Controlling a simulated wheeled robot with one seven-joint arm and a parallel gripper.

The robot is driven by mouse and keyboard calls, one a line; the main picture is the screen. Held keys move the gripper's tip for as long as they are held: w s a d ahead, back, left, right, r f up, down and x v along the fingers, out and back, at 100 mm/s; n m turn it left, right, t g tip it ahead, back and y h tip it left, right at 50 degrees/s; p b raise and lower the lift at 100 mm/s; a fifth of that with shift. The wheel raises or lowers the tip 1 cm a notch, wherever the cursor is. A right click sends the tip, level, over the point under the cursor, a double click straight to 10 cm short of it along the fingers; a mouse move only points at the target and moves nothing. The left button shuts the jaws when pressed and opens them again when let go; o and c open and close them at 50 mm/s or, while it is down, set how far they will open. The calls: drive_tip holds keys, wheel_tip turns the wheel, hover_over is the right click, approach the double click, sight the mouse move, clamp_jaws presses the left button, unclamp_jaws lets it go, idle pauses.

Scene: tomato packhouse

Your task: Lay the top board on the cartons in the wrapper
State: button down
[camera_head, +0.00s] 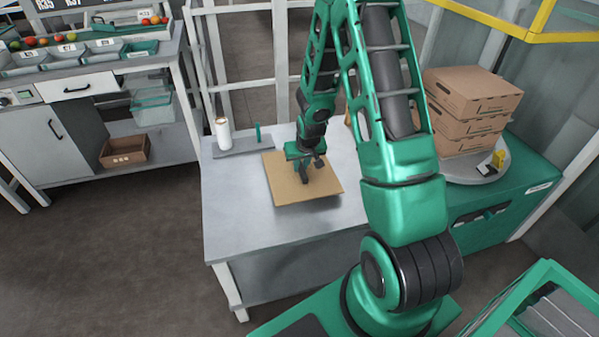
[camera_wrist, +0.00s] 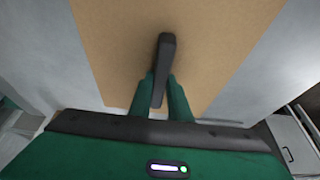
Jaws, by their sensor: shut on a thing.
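The top board (camera_head: 325,185) is a flat tan sheet at the grey table, under my gripper (camera_head: 305,174). In the wrist view the board (camera_wrist: 225,40) fills the middle, and my gripper (camera_wrist: 160,85) is shut on a dark handle (camera_wrist: 166,50) that stands up from it. I cannot tell whether the board rests on the table or is just above it. The cartons (camera_head: 468,115) are brown boxes stacked on the round grey turntable (camera_head: 503,160) of the green wrapper (camera_head: 530,180), at the right.
The grey table (camera_head: 240,215) is bare at its front left. A white roll (camera_head: 223,133) stands on a grey plate at its back left. A yellow rail (camera_head: 500,25) crosses above the cartons. A bench with tomatoes stands far left.

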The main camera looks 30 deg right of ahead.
sight(302, 168)
wheel_tip(302, 168, down, 3)
idle(0.3)
drive_tip(key=c, duration=1.7)
unclamp_jaws()
drive_tip(key=shift+o, duration=0.2)
drive_tip(key=v, duration=1.2)
drive_tip(key=shift+s+r, duration=0.1)
drive_tip(key=shift+s, duration=0.05)
